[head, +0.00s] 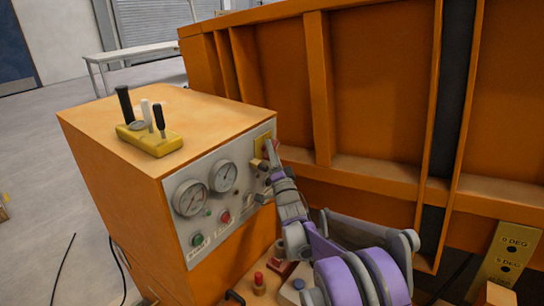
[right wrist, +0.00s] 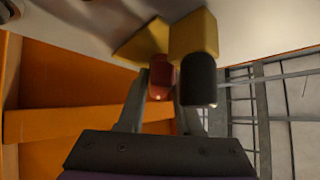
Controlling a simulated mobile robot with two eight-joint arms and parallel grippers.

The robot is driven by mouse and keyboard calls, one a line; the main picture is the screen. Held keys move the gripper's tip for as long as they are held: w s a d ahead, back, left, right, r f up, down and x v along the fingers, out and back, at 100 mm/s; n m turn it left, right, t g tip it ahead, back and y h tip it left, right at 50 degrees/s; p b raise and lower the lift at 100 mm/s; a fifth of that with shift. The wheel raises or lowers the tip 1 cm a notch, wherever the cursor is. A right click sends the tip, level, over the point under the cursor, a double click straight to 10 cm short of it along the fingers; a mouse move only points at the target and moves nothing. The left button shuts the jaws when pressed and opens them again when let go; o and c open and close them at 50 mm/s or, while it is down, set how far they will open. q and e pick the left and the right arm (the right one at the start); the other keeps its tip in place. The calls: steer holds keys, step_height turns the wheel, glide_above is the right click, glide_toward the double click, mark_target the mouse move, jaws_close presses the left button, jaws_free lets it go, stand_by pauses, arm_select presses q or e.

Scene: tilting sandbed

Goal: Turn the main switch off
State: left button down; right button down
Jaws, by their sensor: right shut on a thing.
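The control panel (head: 207,235) is on the front of an orange cabinet. A yellow switch plate (head: 264,140) sits at its upper right corner, partly behind my right gripper (head: 270,165). In the right wrist view, a red handle (right wrist: 161,78) and a black handle (right wrist: 198,80) stick out from yellow mounts (right wrist: 194,35). My right gripper's fingers reach up around the red handle and are shut on it. The black handle partly hides one finger. I cannot read a label for the main switch. My left gripper is not in view.
Two round gauges (head: 190,197) and several small buttons are on the panel. A yellow lever box (head: 150,138) stands on the cabinet top. A large orange frame (head: 375,80) rises close behind my right arm. Open floor lies to the left.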

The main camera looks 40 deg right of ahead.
steer(key=n+t+y, duration=0.1)
steer(key=n, duration=0.1)
steer(key=n+t+y+b, duration=0.1)
steer(key=n, duration=0.1)
steer(key=shift+f, duration=0.2)
steer(key=n+t+y+b, duration=0.1)
steer(key=n+t+y, duration=0.1)
steer(key=n, duration=0.3)
steer(key=shift+y, duration=0.9)
steer(key=n+t+y, duration=0.1)
steer(key=n+y, duration=0.3)
steer(key=n, duration=0.1)
steer(key=shift+r+y+b, duration=0.15)
steer(key=shift+y+b, duration=0.15)
steer(key=shift+b, duration=0.1)
steer(key=shift+n+g+y, duration=0.3)
steer(key=shift+n+y, duration=2.3)
steer(key=shift+n, duration=0.2)
steer(key=shift+n+y, duration=0.4)
steer(key=shift+n, duration=0.1)
steer(key=c, duration=0.7)
jaws_free()
